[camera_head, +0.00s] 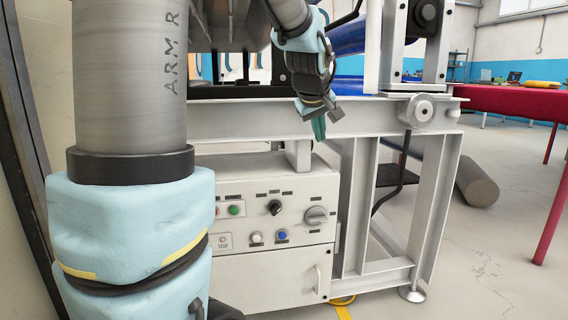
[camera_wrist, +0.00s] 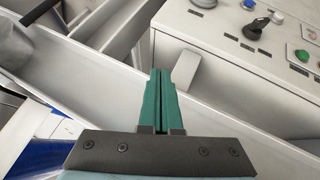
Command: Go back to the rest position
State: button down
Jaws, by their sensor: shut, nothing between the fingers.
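My gripper (camera_head: 319,127) hangs in front of the machine's long white beam (camera_head: 240,118), above and to the right of the control box. Its green fingers (camera_wrist: 161,78) are closed together with nothing between them in the wrist view. A light grey lever or tab (camera_wrist: 186,68) shows just beyond the fingertips; the same light block (camera_head: 299,156) stands at the top of the control box in the head view. I cannot tell whether the fingers touch it. My arm (camera_head: 130,80) fills the left of the head view.
The control box (camera_head: 262,270) carries several knobs and buttons, also seen in the wrist view (camera_wrist: 235,45). White frame legs (camera_head: 437,200) stand to its right. A red table (camera_head: 505,101) and a grey roll (camera_head: 477,181) on the floor are farther right. Open floor (camera_head: 490,250) lies at the lower right.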

jog(key=s+a+f+m+g+y+p, duration=0.1)
jog(key=s+a+f+m+g+p, duration=0.15)
jog(key=s+a+f, duration=0.65)
jog(key=s+a+f+m+g+y+p, duration=0.15)
jog(key=s+a+f+g, duration=0.25)
jog(key=s+a+f, duration=0.45)
notch_tip(320, 180, up, 40)
jog(key=s+d+m+p, duration=0.1)
jog(key=d+p, duration=0.1)
jog(key=p, duration=3.6)
jog(key=shift+s, duration=0.15)
